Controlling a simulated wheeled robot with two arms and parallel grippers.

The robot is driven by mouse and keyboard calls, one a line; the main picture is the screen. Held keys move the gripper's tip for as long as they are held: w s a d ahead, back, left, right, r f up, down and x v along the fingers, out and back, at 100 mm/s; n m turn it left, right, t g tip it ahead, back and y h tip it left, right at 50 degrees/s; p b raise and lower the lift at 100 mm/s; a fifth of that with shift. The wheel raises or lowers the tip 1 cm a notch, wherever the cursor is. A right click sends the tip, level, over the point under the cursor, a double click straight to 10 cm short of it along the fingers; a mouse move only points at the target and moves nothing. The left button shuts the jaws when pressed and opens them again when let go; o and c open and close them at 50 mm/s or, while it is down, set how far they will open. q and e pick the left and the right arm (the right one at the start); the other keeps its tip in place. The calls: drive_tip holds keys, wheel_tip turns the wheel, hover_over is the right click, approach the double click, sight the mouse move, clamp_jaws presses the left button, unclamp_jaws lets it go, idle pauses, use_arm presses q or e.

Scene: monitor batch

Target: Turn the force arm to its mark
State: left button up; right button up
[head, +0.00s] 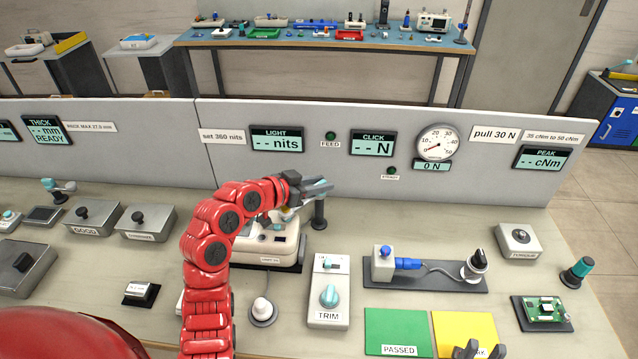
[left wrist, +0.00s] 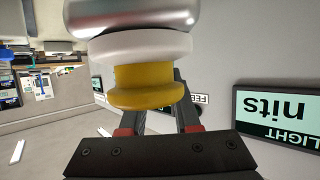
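My left gripper (head: 318,187) is above a white device (head: 283,245) in the middle of the bench. The red left arm hides part of this device, and I cannot tell for sure which part is the force arm. In the left wrist view, a yellow knob-like part (left wrist: 145,90) under a white collar (left wrist: 130,48) and a silver part (left wrist: 130,14) is close in front of the fingers. It covers the fingertips, so grip or contact cannot be told. The force dial (head: 436,142) reads 0 N. My right gripper (head: 480,352) is open and empty at the bottom edge.
A TRIM box (head: 329,310) and a white-topped plunger (head: 262,308) stand in front of the device. A dark upright post (head: 319,212) is close to the left gripper. A grey panel (head: 300,170) runs behind. Green (head: 397,325) and yellow (head: 462,328) mats lie front right.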

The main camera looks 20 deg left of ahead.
use_arm(q)
drive_tip(key=shift+o, duration=1.1)
drive_tip(key=b+v, duration=0.1)
drive_tip(key=v, duration=1.6)
drive_tip(key=shift+s, duration=0.2)
